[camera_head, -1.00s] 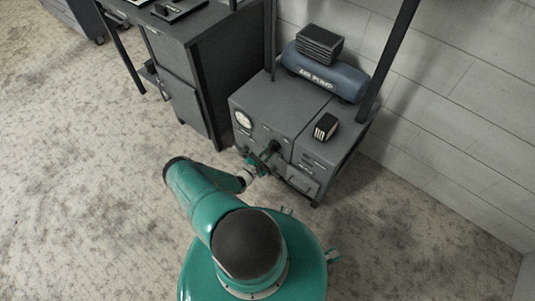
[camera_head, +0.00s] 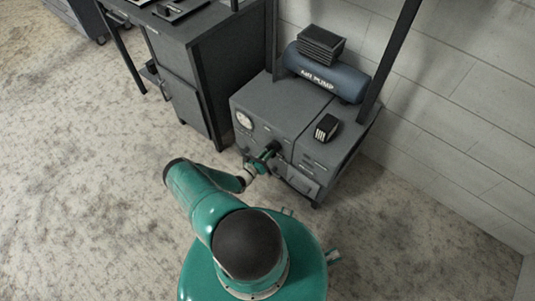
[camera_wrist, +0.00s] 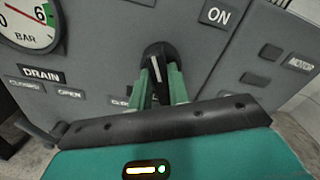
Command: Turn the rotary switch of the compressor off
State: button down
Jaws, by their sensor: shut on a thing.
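The compressor (camera_head: 268,104) is a grey cabinet with a blue tank (camera_head: 325,76) marked AIR PUMP on top. Its rotary switch is a black knob with a white line on the front panel. In the wrist view the switch (camera_wrist: 155,58) sits between my green fingers, its white line near upright and slightly tilted. An ON label (camera_wrist: 215,15) is up and right of it. My gripper (camera_wrist: 161,82) is shut on the switch. In the head view my gripper (camera_head: 268,154) reaches the front panel, and my fingers largely hide the switch.
A pressure gauge (camera_wrist: 28,22) and a DRAIN label (camera_wrist: 41,73) lie left of the switch. A dark handle (camera_wrist: 36,131) juts out at lower left. A dark cabinet (camera_head: 190,60) stands left of the compressor and a white wall (camera_head: 450,100) behind. The floor in front is open.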

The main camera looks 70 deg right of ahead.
jog(key=shift+n, duration=0.7)
jog(key=c, duration=1.3)
grip_release()
jog(key=shift+w, duration=0.1)
jog(key=v, duration=1.3)
jog(key=shift+w+a, duration=0.15)
jog(key=shift+a, duration=0.2)
